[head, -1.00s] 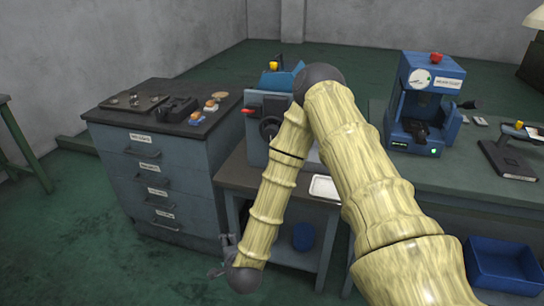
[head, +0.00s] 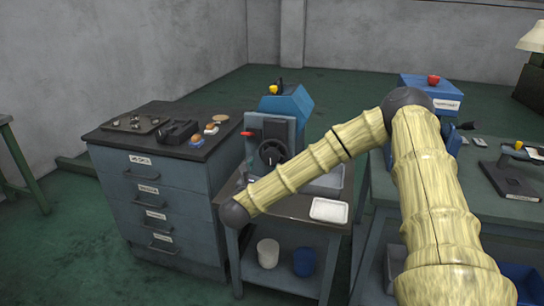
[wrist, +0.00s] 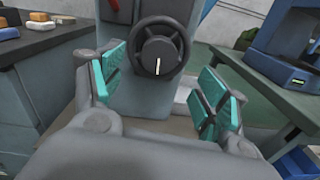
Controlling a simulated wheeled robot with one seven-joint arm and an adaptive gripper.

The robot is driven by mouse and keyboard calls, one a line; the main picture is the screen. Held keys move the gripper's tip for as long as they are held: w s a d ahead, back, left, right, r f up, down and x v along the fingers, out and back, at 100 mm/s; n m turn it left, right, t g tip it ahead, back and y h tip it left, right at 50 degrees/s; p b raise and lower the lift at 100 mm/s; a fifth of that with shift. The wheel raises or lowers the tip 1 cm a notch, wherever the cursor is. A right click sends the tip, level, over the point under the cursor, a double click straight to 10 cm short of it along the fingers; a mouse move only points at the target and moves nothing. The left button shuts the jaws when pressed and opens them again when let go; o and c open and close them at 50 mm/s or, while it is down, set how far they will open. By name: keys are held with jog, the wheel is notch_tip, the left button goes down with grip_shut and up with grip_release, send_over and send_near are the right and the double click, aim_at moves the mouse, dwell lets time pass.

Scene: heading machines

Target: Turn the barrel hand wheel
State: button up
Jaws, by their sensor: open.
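The barrel hand wheel (head: 271,152) is a dark round wheel on the front of a grey and blue machine (head: 286,103) in the head view. In the wrist view the hand wheel (wrist: 159,48) faces me, with a white mark on its hub pointing down. My gripper (wrist: 163,88) is open and empty, its teal finger pads left and right of the wheel in the picture. The wheel appears beyond the fingertips, apart from them.
A drawer cabinet (head: 160,190) with small parts on top stands left of the machine. A white tray (head: 329,210) lies on the stand at the front right. A blue machine (head: 432,92) on the right bench is partly behind my arm. Open floor lies behind.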

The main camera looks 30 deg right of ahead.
aim_at(270, 157)
jog(key=p+x, duration=0.2)
jog(key=x, duration=0.8)
jog(key=c, duration=1)
